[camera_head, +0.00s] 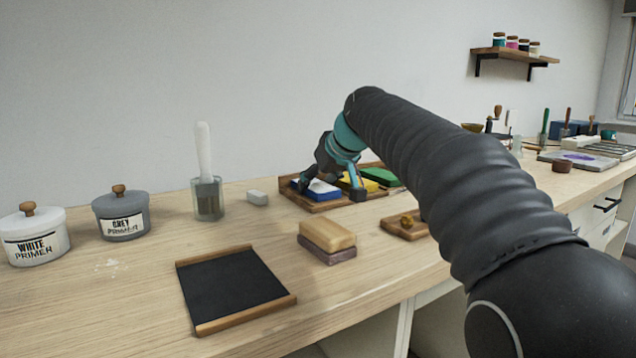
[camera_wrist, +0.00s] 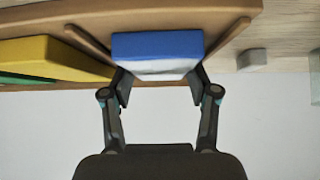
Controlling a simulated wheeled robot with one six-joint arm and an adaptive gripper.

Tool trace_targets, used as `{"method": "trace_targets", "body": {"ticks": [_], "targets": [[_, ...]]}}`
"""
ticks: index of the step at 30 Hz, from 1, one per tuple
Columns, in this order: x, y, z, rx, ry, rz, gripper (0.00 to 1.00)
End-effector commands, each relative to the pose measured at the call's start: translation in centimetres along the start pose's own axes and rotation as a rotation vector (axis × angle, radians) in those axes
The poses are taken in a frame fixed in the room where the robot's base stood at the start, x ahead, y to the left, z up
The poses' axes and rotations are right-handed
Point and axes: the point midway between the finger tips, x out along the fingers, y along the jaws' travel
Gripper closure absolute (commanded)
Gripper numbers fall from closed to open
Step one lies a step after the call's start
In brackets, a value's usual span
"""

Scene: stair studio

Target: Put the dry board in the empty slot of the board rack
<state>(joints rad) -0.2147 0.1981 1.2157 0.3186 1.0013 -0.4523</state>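A wooden rack (camera_head: 318,206) with dividers stands near the back of the bench, holding blue, yellow and green boards. The blue board (camera_head: 318,188) has a white lower layer. In the wrist view the blue board (camera_wrist: 157,45) lies between two slanting dividers (camera_wrist: 228,42). My gripper (camera_head: 331,189) is down at the rack. Its fingertips (camera_wrist: 160,88) flank the board's white part; whether they press on it is unclear. The yellow board (camera_head: 366,181) and green board (camera_head: 379,176) lie to the right. I cannot tell by sight which board is the dry one.
A black panel with wooden ends (camera_head: 234,284) lies in front, and a stacked block (camera_head: 327,240) beside it. A small wooden board (camera_head: 405,229) lies near the front edge. Primer pots (camera_head: 121,214), a glass with a brush (camera_head: 208,198) and a pale block (camera_head: 257,198) stand left.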

Motion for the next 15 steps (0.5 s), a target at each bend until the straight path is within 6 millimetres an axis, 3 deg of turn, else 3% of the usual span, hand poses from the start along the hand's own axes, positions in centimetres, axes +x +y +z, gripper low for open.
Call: {"method": "trace_targets", "body": {"ticks": [1, 3, 15], "targets": [[0.00, 0.00, 0.01, 0.000, -0.001, 0.000, 0.28], [0.01, 0.00, 0.01, 0.000, -0.001, 0.000, 0.15], [-0.46, 0.01, -0.28, 0.000, 0.000, 0.000, 0.15]]}}
